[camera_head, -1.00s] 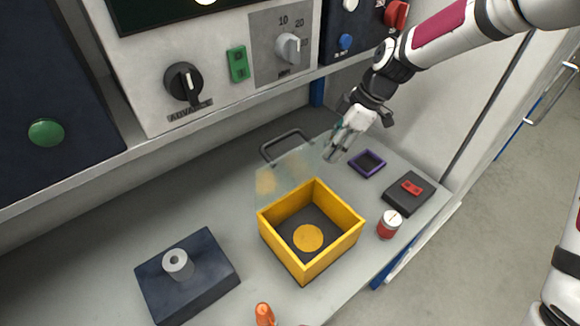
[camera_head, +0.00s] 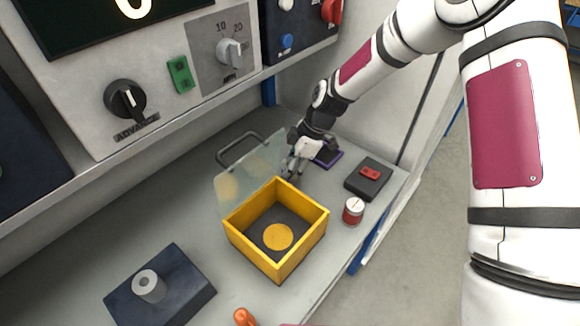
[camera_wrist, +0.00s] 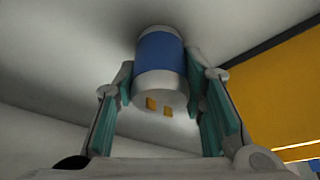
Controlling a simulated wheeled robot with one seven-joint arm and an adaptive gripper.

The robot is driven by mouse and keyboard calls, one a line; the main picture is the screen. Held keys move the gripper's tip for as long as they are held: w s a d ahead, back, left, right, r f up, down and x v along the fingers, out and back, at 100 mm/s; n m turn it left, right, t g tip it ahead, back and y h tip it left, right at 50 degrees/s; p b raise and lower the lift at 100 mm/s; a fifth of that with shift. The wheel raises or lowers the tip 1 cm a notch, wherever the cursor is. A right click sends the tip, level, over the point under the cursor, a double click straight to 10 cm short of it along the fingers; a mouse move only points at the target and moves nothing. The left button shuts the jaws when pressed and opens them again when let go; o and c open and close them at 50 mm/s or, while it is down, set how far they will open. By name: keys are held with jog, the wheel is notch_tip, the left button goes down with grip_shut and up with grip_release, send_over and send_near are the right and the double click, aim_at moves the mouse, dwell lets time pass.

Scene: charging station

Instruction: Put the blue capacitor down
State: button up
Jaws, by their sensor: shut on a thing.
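In the wrist view the blue capacitor (camera_wrist: 161,60) is a cylinder with a blue band, white ends and two small gold contacts on the end facing the camera. My gripper (camera_wrist: 165,108) is shut on it, with a teal-padded finger on each side. In the head view my gripper (camera_head: 291,170) is low, just behind the back corner of the yellow box and beside its raised clear lid. The capacitor cannot be made out in the head view. Whether it touches the bench is unclear.
The open yellow box (camera_head: 310,228) has a yellow disc inside; its clear lid (camera_head: 240,180) stands up. A purple-rimmed tray (camera_head: 328,157) lies behind my gripper. A dark block with a red part (camera_head: 369,180) and a red-white cylinder (camera_head: 353,211) are at right. A dark blue block (camera_head: 185,285) stands front left.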

jog(key=shift+f, duration=0.15)
jog(key=o, duration=1.2)
jog(key=v, duration=1.2)
jog(key=shift+b, duration=0.35)
jog(key=shift+d+r, duration=0.1)
jog(key=shift+r, duration=0.15)
